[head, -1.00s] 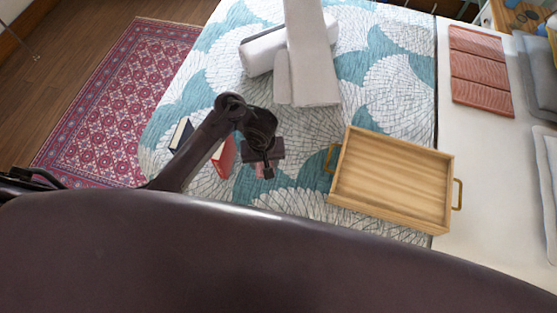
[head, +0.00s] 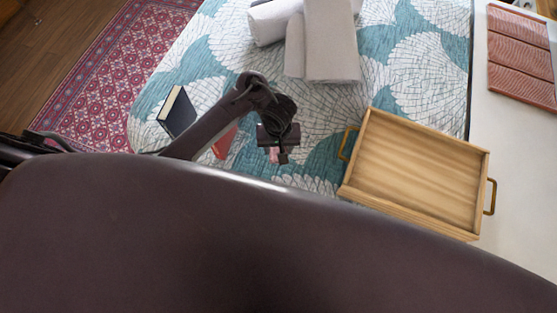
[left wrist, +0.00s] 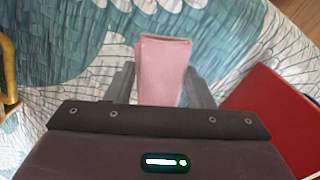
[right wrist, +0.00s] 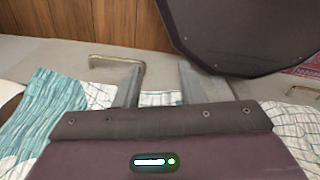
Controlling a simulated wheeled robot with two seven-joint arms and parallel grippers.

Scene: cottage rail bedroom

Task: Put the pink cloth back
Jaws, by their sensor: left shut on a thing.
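The pink cloth (left wrist: 163,70) is a small folded piece between the two fingers of my left gripper (left wrist: 162,88), which is shut on it. In the head view my left gripper (head: 278,152) is over the bed, left of the wooden tray, and only a small bit of the cloth (head: 273,155) shows below it. My right gripper (right wrist: 160,88) shows only in the right wrist view. Its fingers are apart with nothing between them.
A wooden tray (head: 423,165) with brass handles lies on the bed (head: 420,60). Rolled and folded pale towels (head: 333,45) lie behind. A dark book (head: 177,112) and a red book (left wrist: 270,115) lie left of my gripper. A ribbed terracotta piece (head: 522,60) is at the right.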

